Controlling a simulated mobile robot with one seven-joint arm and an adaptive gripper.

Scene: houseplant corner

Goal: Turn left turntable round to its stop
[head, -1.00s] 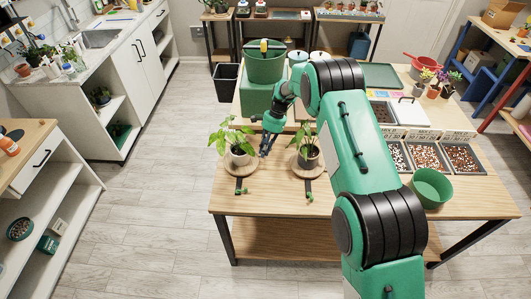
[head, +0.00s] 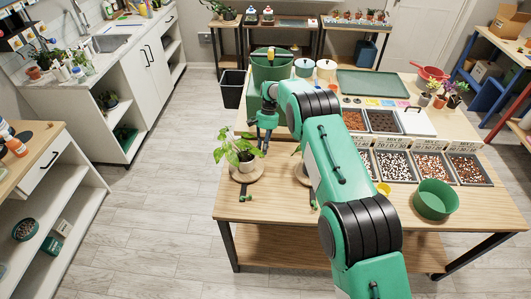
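The left turntable (head: 256,175) is a round wooden disc near the table's front left. It bears a leafy green plant (head: 240,146) in a pale pot (head: 246,163). A dark strip with a green tip (head: 243,197) lies at its front. The right turntable (head: 301,175) is mostly hidden behind my arm, and so is its plant. My gripper (head: 265,149) points down, behind and to the right of the left plant. It appears apart from the pot. Its fingers are too small to tell whether they are open or shut.
Trays of pebbles (head: 393,166) and a green bowl (head: 435,199) are at the right. A green tray (head: 373,83) lies at the back. The table's front left edge is clear.

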